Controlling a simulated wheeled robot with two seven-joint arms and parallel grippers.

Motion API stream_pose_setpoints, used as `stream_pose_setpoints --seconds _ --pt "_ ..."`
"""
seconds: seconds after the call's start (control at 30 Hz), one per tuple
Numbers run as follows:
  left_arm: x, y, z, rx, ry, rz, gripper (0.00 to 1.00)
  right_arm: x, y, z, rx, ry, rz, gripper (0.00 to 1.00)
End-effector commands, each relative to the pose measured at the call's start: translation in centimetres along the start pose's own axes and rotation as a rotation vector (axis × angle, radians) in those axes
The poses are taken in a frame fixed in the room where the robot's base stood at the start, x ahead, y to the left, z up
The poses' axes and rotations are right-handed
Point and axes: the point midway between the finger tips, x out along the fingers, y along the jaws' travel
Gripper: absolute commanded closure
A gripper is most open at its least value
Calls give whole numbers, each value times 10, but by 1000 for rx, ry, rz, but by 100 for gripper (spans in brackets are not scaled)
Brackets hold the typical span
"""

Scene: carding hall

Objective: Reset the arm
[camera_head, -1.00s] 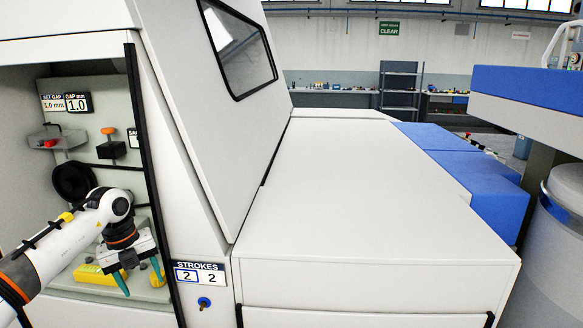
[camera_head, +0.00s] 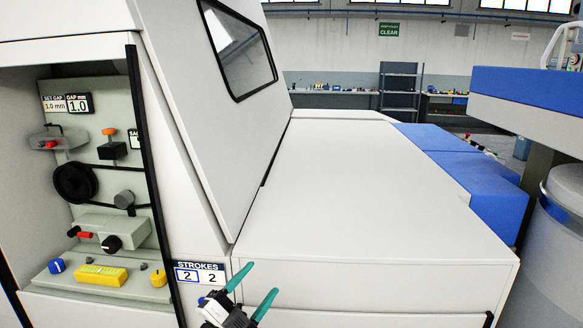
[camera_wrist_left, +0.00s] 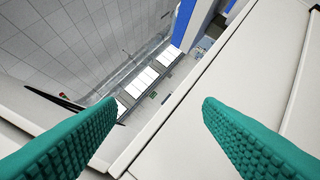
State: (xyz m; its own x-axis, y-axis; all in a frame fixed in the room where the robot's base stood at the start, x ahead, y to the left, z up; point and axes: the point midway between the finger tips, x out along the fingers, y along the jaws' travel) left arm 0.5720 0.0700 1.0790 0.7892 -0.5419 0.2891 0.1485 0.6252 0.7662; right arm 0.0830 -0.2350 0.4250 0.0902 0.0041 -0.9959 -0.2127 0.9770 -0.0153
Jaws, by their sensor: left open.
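My left gripper (camera_head: 252,291) is at the bottom of the head view, in front of the white machine's lower front, just right of and below the STROKES panel (camera_head: 200,273). Its two teal fingers point up and are spread apart with nothing between them. In the left wrist view the teal fingers (camera_wrist_left: 150,135) stand wide apart, with pale machine panels and the far hall behind them. My right gripper is in neither view.
The open bay (camera_head: 40,200) at left holds a black pulley (camera_head: 75,183), a grey box with a black knob (camera_head: 111,243), a yellow block (camera_head: 101,275) and a gap display reading 1.0 (camera_head: 78,103). A white cover (camera_head: 350,190) fills the middle. A grey drum (camera_head: 556,250) stands at right.

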Motion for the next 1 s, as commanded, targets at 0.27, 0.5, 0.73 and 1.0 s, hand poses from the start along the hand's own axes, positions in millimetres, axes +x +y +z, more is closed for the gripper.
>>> stream_pose_setpoints --seconds 0.27,0.5,0.73,1.0 --pt "-157 -39 -85 -491 830 138 39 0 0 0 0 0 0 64" --pt "-273 -93 -81 -712 1274 -16 39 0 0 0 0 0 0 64" --pt "-340 -122 -54 -827 1497 -166 39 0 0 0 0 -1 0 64" --pt "-388 -148 -31 -907 1656 -314 39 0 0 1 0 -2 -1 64"
